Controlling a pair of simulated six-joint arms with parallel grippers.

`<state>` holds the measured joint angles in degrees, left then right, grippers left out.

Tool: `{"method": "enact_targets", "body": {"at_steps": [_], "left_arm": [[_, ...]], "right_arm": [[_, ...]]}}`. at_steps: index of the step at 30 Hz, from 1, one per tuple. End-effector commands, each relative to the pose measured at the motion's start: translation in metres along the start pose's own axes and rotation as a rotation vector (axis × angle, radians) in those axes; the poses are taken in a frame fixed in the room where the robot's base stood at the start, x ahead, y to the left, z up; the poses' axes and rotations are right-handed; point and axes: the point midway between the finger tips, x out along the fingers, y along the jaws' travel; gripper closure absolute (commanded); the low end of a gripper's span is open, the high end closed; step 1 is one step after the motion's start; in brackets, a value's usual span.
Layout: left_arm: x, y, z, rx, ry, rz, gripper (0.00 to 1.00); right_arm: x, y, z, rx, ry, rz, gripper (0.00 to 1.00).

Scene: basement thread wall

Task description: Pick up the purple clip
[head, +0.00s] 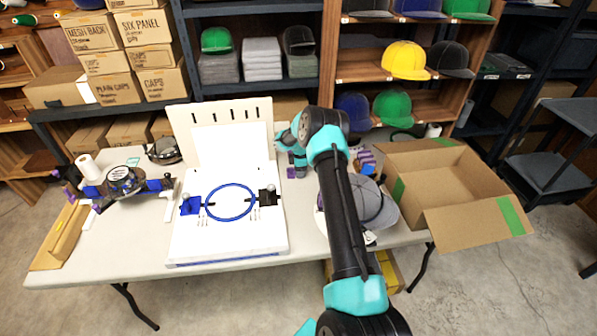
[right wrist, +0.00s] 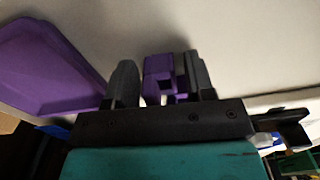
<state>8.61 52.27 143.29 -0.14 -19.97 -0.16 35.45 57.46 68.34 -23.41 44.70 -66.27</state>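The purple clip (right wrist: 160,75) is between the two fingers of my right gripper (right wrist: 160,80) in the right wrist view. A narrow gap shows between the clip and the left finger; the right finger is close beside it, and I cannot tell whether they touch. The fingers are apart. In the head view my right gripper (head: 298,168) is low over the table, right of the white board, with a small purple piece (head: 291,173) at its fingers. My arm hides part of the table there. My left gripper is not in view.
A white board with a blue hoop (head: 230,202) stands left of my right gripper. A grey cap (head: 373,203) and an open cardboard box (head: 440,178) are to the right. A larger purple object (right wrist: 45,65) is left of the fingers in the wrist view.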

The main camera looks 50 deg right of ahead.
Motion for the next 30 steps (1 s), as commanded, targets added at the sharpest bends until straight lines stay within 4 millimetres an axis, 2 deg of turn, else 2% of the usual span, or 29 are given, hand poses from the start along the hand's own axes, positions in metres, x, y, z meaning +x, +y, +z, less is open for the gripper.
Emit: {"method": "enact_targets", "body": {"at_steps": [2, 13, 23, 30], "left_arm": [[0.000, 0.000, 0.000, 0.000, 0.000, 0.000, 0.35], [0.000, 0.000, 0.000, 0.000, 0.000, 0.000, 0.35], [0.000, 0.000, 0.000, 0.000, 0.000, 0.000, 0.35], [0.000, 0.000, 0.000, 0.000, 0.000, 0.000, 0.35]], "right_arm": [[0.000, 0.000, 0.000, 0.000, 0.000, 0.000, 0.59], [0.000, 0.000, 0.000, 0.000, 0.000, 0.000, 0.93], [-0.006, 0.000, 0.000, 0.000, 0.000, 0.001, 0.93], [-0.038, 0.001, 0.000, 0.001, 0.001, 0.003, 0.93]]}}
